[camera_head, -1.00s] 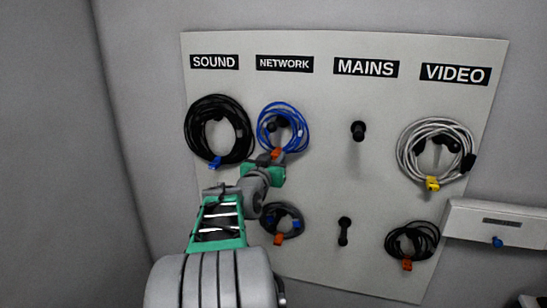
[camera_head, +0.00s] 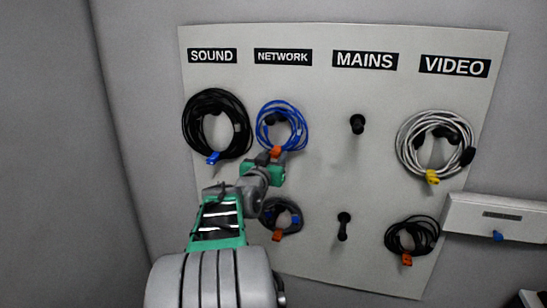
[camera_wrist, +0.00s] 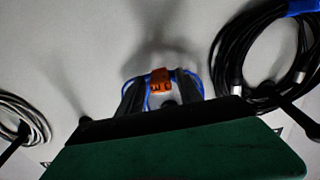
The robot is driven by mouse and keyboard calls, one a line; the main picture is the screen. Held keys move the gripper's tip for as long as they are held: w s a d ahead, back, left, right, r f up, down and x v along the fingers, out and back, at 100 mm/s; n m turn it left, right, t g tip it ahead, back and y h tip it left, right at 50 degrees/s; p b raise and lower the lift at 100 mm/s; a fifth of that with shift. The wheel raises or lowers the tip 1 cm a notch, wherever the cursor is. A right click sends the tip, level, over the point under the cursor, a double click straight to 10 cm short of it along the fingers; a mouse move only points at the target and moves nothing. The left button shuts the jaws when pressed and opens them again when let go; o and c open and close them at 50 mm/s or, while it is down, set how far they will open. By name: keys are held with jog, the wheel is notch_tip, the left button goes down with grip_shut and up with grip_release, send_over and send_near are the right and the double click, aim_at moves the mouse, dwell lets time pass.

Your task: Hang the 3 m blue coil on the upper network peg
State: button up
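The blue coil (camera_head: 303,128) is at the upper network position on the board, under the NETWORK label (camera_head: 283,57). Dark shapes show inside its loop; I cannot tell how it sits on the peg. Its orange tag (camera_head: 277,152) is at the bottom of the loop. My gripper (camera_head: 268,158) is at that lower end. In the wrist view the tag (camera_wrist: 160,84), marked 3 m upside down, is between the dark fingers of my gripper (camera_wrist: 162,98), with blue cable (camera_wrist: 197,82) around them. The fingers stand apart, but whether they grip is unclear.
A black coil (camera_head: 190,122) hangs under SOUND, close left. A dark coil (camera_head: 296,217) hangs on the lower network peg, below my gripper. Both mains pegs (camera_head: 357,124) are bare. Video holds a white coil (camera_head: 403,150) and a black coil (camera_head: 390,238). A white box (camera_head: 490,215) is at right.

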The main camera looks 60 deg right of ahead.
jog(key=shift+o, duration=0.7)
jog(key=s+a+b, duration=0.1)
jog(key=a+b, duration=0.1)
jog(key=a, duration=0.6)
jog(key=a+f+n+y, duration=0.1)
jog(key=a+f+y, duration=0.25)
jog(key=f, duration=0.55)
jog(key=a+f+n+y, duration=0.2)
jog(key=a+f+y, duration=0.15)
jog(key=f, duration=0.55)
jog(key=a+f+n+g+y, duration=0.1)
jog(key=a+f+n+y, duration=0.1)
jog(key=a+f+y, duration=0.7)
jog(key=w+a+r+n, duration=0.1)
jog(key=w+a+n, duration=0.1)
jog(key=a, duration=0.9)
jog(key=w+a+r+n+t+y, duration=0.1)
jog(key=a+n, duration=0.4)
jog(key=a, duration=0.6)
jog(key=w+a+r+n, duration=0.1)
jog(key=w+a+n, duration=0.2)
jog(key=a, duration=0.8)
jog(key=shift+w+a+r+n+y+p, duration=0.15)
jog(key=shift+a+r+n+y+p, duration=0.25)
jog(key=shift+n, duration=0.3)
